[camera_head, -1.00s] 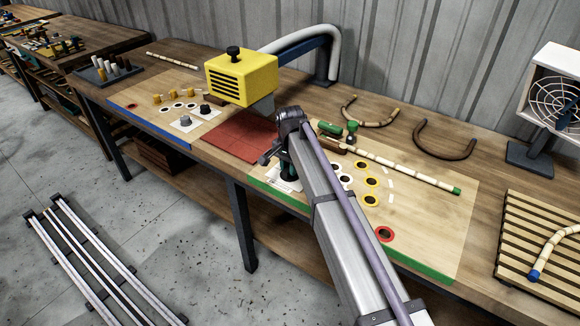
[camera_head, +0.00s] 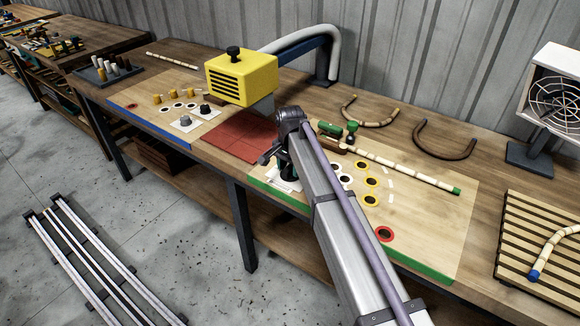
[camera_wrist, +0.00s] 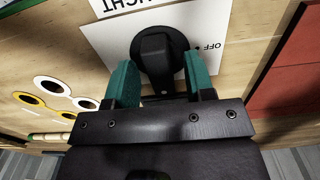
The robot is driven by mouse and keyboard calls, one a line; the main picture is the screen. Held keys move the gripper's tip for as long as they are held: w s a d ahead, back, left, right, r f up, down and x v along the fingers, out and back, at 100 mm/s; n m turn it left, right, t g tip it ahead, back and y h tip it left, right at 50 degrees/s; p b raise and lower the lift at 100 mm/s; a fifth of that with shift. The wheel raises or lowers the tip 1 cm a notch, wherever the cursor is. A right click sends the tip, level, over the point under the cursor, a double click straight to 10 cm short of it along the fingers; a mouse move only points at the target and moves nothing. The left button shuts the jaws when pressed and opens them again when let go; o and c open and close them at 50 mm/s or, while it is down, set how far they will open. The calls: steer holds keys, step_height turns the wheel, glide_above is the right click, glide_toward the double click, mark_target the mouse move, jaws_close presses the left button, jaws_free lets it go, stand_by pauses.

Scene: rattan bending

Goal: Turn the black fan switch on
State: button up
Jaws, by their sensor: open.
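The black switch (camera_wrist: 155,45) is a round knob with a raised handle, on a white plate (camera_wrist: 105,38) with "OFF" printed upside down at its right in the wrist view. My gripper (camera_wrist: 160,68) is open, its two green fingers on either side of the handle. A small gap shows beside the handle; I cannot tell if a finger touches it. In the head view my gripper is at the front left of the green-edged board (camera_head: 440,225), and my arm partly hides it. The white fan (camera_head: 553,90) stands at the back right.
A red mat (camera_head: 238,138) lies left of the board. A yellow machine (camera_head: 240,78) stands behind the mat. A jointed rattan rod (camera_head: 400,168), yellow rings (camera_head: 371,181) and a green clamp (camera_head: 330,128) are on the board. A slatted rack (camera_head: 520,225) is at the right.

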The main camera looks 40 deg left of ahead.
mark_target(290, 167)
step_height(290, 167, up, 11)
steer(key=p, duration=1)
steer(key=shift+f, duration=0.15)
steer(key=s+d, duration=0.2)
steer(key=d, duration=1.8)
steer(key=s+d, duration=0.3)
steer(key=d, duration=1.8)
steer(key=s+d, duration=0.3)
steer(key=d, duration=1.7)
steer(key=shift+s+d, duration=0.25)
steer(key=shift+d, duration=0.1)
